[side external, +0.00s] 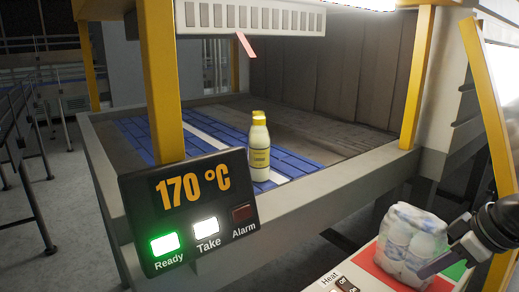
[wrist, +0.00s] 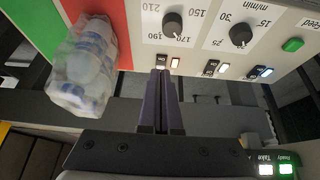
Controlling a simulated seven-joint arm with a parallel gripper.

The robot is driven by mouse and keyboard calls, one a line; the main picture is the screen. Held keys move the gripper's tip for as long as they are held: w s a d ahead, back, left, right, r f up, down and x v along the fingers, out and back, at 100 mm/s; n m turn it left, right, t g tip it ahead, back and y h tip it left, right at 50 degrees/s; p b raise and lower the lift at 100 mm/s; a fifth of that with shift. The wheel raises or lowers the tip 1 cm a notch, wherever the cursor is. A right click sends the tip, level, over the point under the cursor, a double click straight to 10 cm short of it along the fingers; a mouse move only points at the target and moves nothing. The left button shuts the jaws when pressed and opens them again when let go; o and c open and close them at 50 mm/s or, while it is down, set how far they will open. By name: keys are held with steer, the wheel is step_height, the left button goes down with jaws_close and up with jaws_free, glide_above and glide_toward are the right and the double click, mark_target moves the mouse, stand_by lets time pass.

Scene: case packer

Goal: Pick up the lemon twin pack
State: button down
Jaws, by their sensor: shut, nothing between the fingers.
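Two white bottles with yellow caps and a yellow label, apparently the lemon twin pack (side external: 259,152), stand upright one behind the other on the blue belt in the side external view. The label is too small to read surely. My gripper (side external: 428,270) is at the lower right, far from them, in front of the control panel. In the wrist view my gripper (wrist: 161,78) has its two purple fingers together with nothing between them, pointing at the panel's knobs.
A clear-wrapped pack with blue and white contents (side external: 408,236) sits on the red and green part of the panel, close to my gripper; it also shows in the wrist view (wrist: 85,65). A yellow post (side external: 162,80) and a 170 °C display (side external: 190,205) stand before the belt.

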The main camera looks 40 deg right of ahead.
jaws_free()
stand_by(0.3)
steer(key=w+a+r+n, duration=0.2)
steer(key=w+r+n, duration=0.65)
steer(key=w, duration=0.45)
steer(key=w+a+r+n, duration=0.1)
steer(key=w+r+n, duration=0.7)
steer(key=w, duration=0.5)
steer(key=n+g+h, duration=0.2)
steer(key=n, duration=1)
glide_above(259, 182)
steer(key=s, duration=0.2)
steer(key=f, duration=0.2)
steer(key=a+f, duration=0.1)
steer(key=f, duration=0.1)
steer(key=shift+w+f, duration=0.1)
steer(key=shift+w, duration=0.05)
steer(key=shift+w+d+f+n+h, duration=0.1)
steer(key=shift+f+n+h, duration=0.25)
steer(key=shift+f, duration=0.15)
steer(key=shift+x, duration=3.7)
